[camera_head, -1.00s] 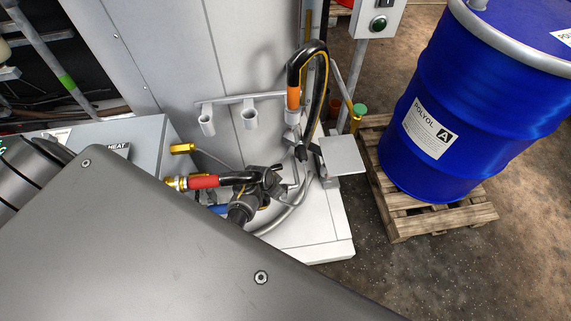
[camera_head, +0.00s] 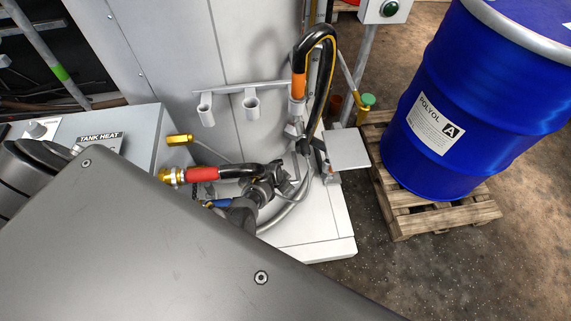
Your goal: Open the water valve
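A blue sleeve (camera_head: 220,203) with a brass end shows low in the middle, partly hidden by dark parts; I cannot tell whether it belongs to the water valve. A red-sleeved black hose (camera_head: 203,173) with a brass fitting lies just above it. A yellow-brass piece (camera_head: 180,139) sits on the cabinet side. No part is clearly readable as the water valve. A dark grey jointed part, seemingly my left gripper (camera_head: 272,183), is among the hoses by the red and blue sleeves; its fingers cannot be made out. My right gripper is not in view.
A grey panel of mine covers the lower left. A tank-heat box (camera_head: 145,117) stands at left. A black hose with an orange sleeve (camera_head: 299,87) hangs by empty holders (camera_head: 251,105). A blue polyol drum (camera_head: 478,110) stands on a pallet (camera_head: 430,218). The floor at lower right is clear.

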